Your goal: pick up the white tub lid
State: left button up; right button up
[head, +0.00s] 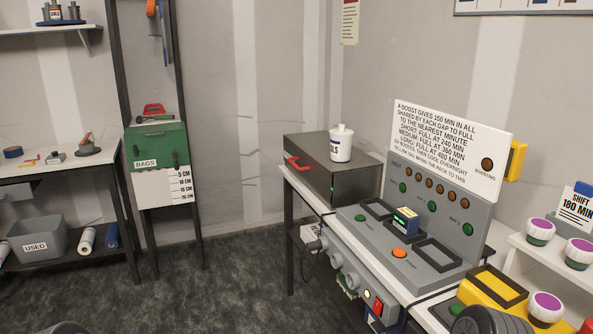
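A white tub (340,150) with dark lettering stands upright on top of a dark box with a red handle. The white tub lid (342,130), with a small raised knob, sits on top of the tub. Neither gripper's fingers are in view. Dark rounded shapes show at the bottom left and bottom right edges, and I cannot tell which parts they are. Nothing is touching the tub or its lid.
The dark box (325,177) stands on a bench behind a grey control panel (375,240) with an upright sign board (445,165). Purple-topped jars (540,231) stand at right. Floor (215,285) at centre left is clear.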

aim_at(341, 131)
jog(key=i+z, duration=0.1)
jog(key=z, duration=0.35)
jog(key=j+z, duration=0.1)
jog(key=z, duration=0.35)
jog(key=i+j+z, duration=0.1)
jog(key=z, duration=0.35)
jog(key=i+j+z, duration=0.1)
jog(key=j+z, duration=0.25)
jog(key=j, duration=0.3)
jog(key=j+z, duration=0.35)
jog(key=j, duration=0.3)
jog(key=j+z, duration=0.35)
jog(key=j, duration=0.3)
jog(key=k+j, duration=0.1)
jog(key=j, duration=0.45)
jog(key=k+j, duration=0.1)
jog(key=j, duration=0.45)
jog(key=k+j, duration=0.1)
jog(key=j, duration=0.45)
